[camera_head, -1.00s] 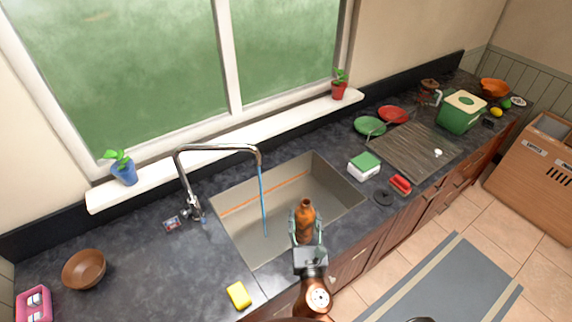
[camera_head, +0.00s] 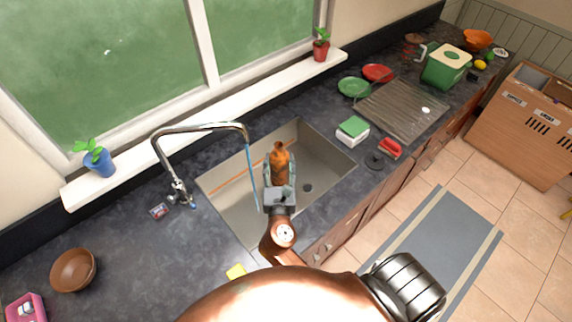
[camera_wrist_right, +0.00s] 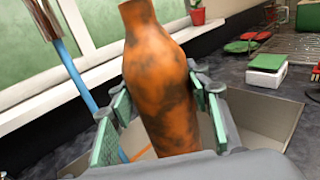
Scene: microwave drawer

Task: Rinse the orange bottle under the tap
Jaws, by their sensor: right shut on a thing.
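The orange bottle (camera_head: 280,163) is upright with dark smudges on it. My right gripper (camera_head: 280,182) is shut on it and holds it over the sink basin (camera_head: 228,205). In the right wrist view the bottle (camera_wrist_right: 160,75) stands between the two green-padded fingers of the gripper (camera_wrist_right: 160,115). The chrome tap (camera_head: 200,130) arches over the basin, and a blue stream of water (camera_head: 252,175) falls from it. The stream is just left of the bottle and apart from it; it also shows in the right wrist view (camera_wrist_right: 75,70). My left gripper is not in view.
A green-and-white sponge box (camera_head: 352,131), a red brush (camera_head: 389,148) and a drying rack (camera_head: 405,110) lie right of the sink. A brown bowl (camera_head: 73,270) is at the left.

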